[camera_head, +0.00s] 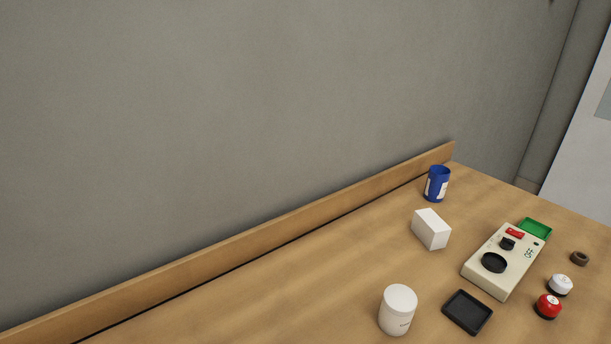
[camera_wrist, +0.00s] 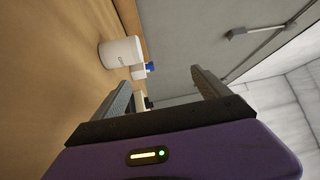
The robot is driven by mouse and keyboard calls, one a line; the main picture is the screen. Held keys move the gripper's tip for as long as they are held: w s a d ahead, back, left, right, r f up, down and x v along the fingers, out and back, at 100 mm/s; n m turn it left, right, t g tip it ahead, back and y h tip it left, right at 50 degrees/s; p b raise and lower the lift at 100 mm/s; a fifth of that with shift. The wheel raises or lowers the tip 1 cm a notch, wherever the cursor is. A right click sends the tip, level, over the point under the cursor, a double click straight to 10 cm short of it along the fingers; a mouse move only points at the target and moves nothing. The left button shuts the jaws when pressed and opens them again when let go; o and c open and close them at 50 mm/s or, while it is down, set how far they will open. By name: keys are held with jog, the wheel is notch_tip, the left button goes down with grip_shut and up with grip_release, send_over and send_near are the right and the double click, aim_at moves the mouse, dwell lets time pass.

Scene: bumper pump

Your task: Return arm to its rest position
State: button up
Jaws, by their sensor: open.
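My gripper (camera_wrist: 168,88) shows in the wrist view with its two fingers spread apart and nothing visible between them. It is not in the head view. The wrist view is turned on its side. The white jar (camera_wrist: 121,52) stands on the table (camera_wrist: 60,70), beyond the fingers and up to the left. The same white jar also shows in the head view (camera_head: 397,310), upright near the front of the table (camera_head: 270,290). Small blue, white and dark things behind it in the wrist view are partly hidden.
A beige device (camera_head: 502,262) stands at the right, with a black tray (camera_head: 467,312), a green tray (camera_head: 537,229), a red button (camera_head: 547,306), a white button (camera_head: 560,285) and a brown ring (camera_head: 579,258) around it. A white box (camera_head: 431,229) and blue cup (camera_head: 437,184) stand behind. The table's left is clear.

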jog(key=s+n+g+y, duration=0.3)
jog(key=s+n+g, duration=0.1)
jog(key=s+n, duration=1.5)
jog(key=s, duration=0.4)
jog(key=shift+a, duration=0.1)
